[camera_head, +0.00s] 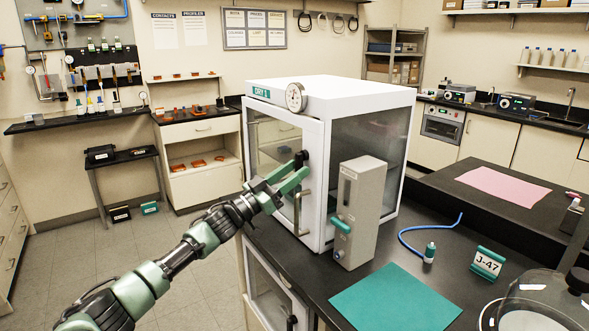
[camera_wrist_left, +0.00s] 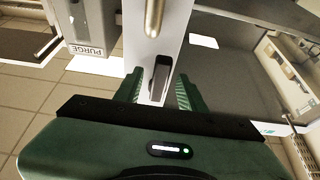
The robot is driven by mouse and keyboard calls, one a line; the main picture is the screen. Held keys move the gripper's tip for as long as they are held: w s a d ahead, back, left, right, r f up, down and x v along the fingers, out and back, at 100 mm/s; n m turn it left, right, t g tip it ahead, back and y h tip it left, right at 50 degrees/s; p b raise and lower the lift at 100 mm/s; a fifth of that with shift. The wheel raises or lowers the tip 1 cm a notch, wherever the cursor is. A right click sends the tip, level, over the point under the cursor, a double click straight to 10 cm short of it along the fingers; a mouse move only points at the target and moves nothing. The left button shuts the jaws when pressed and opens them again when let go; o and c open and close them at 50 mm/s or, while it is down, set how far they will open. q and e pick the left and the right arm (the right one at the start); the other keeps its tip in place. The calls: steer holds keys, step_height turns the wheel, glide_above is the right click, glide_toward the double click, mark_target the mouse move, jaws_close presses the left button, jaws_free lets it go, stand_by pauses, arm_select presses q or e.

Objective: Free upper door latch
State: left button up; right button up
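A white dry cabinet (camera_head: 365,97) with a glazed front door (camera_head: 272,138) stands on the black bench. The upper door latch (camera_head: 301,157) is a small dark lever on the door's right frame; it also shows in the left wrist view (camera_wrist_left: 160,76). A metal handle bar (camera_head: 298,212) is below it. My left gripper (camera_head: 297,177) is open at the door frame. In the left wrist view its green fingers (camera_wrist_left: 157,90) stand apart, one on each side of the latch. I cannot tell whether they touch it. The door looks shut. My right gripper is not in view.
A grey purge box (camera_head: 361,205) with a green knob stands right beside the door. Floor left of the cabinet is clear.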

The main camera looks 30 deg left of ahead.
arm_select(q)
steer(key=shift+w, duration=0.15)
steer(key=shift+c, duration=0.7)
jaws_close()
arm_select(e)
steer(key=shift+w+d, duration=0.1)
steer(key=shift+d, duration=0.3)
